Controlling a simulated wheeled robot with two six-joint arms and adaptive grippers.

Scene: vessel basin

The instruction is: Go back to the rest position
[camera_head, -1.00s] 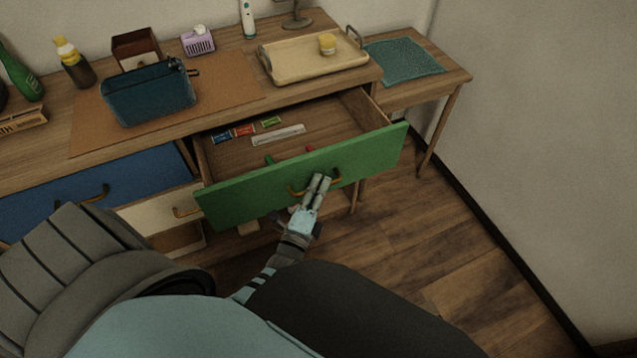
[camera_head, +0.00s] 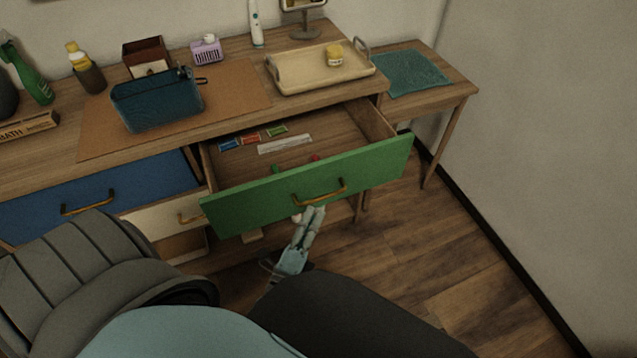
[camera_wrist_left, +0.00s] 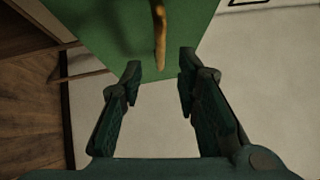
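The green drawer (camera_head: 310,185) stands pulled open, with its brass handle (camera_head: 320,193) on the front. My left gripper (camera_head: 313,213) is just below and in front of that handle, apart from it. In the left wrist view my left gripper (camera_wrist_left: 160,75) has its two fingers spread with nothing between them. The handle (camera_wrist_left: 160,32) shows beyond the fingertips in that view, against the green drawer front (camera_wrist_left: 110,28). My right gripper is not in view.
The open drawer juts out from the desk and holds several small items. A teal bag (camera_head: 158,103), a tray (camera_head: 300,78) and bottles stand on the desktop. A blue drawer (camera_head: 130,190) is at the left. Wooden floor (camera_head: 440,240) lies clear to the right.

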